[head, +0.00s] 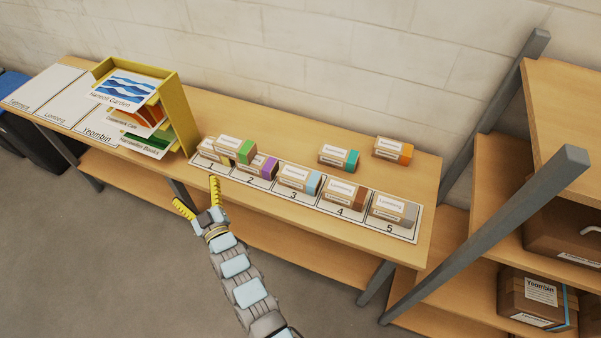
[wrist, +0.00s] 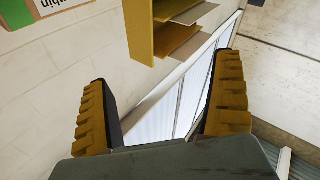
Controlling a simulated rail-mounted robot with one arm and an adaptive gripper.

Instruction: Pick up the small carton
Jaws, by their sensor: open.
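Several small cartons with white labels and differently coloured ends are on the wooden bench. A yellow-ended carton (head: 207,149), a purple-ended carton (head: 258,166), a light-blue-ended carton (head: 298,180), a brown-ended carton (head: 342,195) and a grey-ended carton (head: 393,210) line a strip numbered 1 to 5. A green-ended carton (head: 234,148) sits near the 1 and 2 end, partly overlapping its neighbours in the picture. Teal-ended (head: 336,156) and orange-ended (head: 391,149) cartons stand behind. My gripper (head: 197,194) is open and empty by the bench's front edge. No carton shows in the wrist view between my yellow fingers (wrist: 163,75).
A yellow rack (head: 182,110) with printed sheets stands on the bench at left; its yellow shelves (wrist: 180,35) top the wrist view. White labelled cards (head: 68,98) lie left of it. A grey-framed shelf (head: 545,195) with larger boxes stands right. Bare bench (head: 285,141) lies behind the strip.

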